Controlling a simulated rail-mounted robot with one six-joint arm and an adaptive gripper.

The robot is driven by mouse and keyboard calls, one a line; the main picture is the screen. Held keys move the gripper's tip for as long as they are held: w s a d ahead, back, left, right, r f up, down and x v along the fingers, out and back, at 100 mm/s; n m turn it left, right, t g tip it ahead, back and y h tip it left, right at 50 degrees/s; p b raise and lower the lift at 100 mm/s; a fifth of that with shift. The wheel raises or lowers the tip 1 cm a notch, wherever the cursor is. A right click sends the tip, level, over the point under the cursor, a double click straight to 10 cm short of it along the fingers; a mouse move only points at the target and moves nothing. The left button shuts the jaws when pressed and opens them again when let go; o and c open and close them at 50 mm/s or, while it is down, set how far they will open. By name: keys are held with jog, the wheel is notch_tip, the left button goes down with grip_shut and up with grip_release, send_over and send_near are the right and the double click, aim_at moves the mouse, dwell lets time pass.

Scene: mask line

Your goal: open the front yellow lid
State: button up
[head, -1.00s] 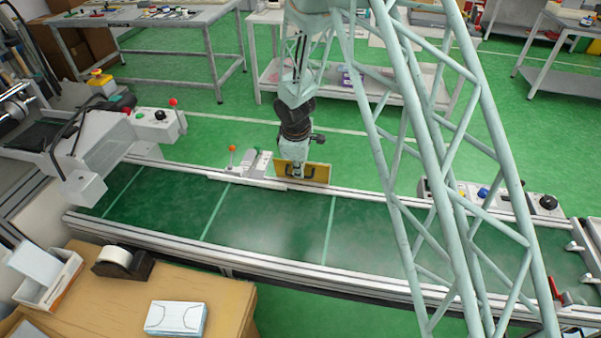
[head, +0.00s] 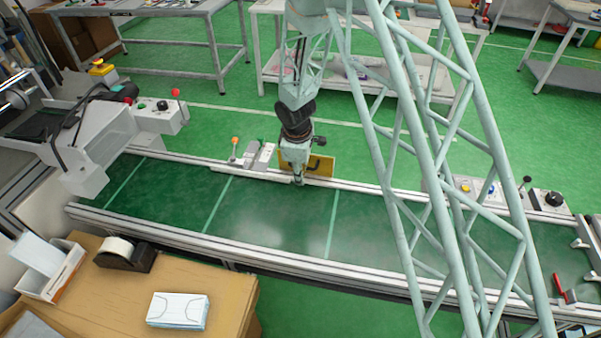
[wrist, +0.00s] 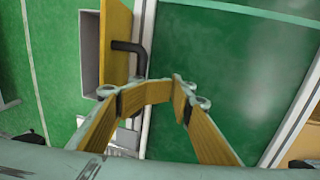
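The yellow lid (head: 325,167) stands upright beyond the belt's far rail in the head view, its face with a dark handle (head: 315,163) towards me. My gripper (head: 299,182) is in front of it at the lower left and hides part of it. In the wrist view the lid (wrist: 117,35) shows beside a grey box (wrist: 90,50), with the black bent handle (wrist: 131,47) sticking out over the rail. My gripper (wrist: 174,84) has its fingertips together with nothing seen between them, apart from the handle. I cannot tell how far the lid is open.
The green conveyor belt (head: 270,225) is clear below the gripper. A small lever panel (head: 250,154) sits left of the lid on the far rail. A control box (head: 505,191) stands to the right. A cardboard-coloured bench (head: 115,300) is at the front left.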

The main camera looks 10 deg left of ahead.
jog(key=shift+w+d+r, duration=0.15)
jog(key=shift+w+d, duration=0.05)
jog(key=shift+w, duration=0.05)
jog(key=shift+r, duration=0.1)
notch_tip(320, 180, up, 12)
jog(key=s, duration=0.2)
jog(key=shift+s+a+f, duration=0.2)
jog(key=shift+s+f, duration=0.05)
dwell(0.7)
jog(key=shift+f, duration=0.1)
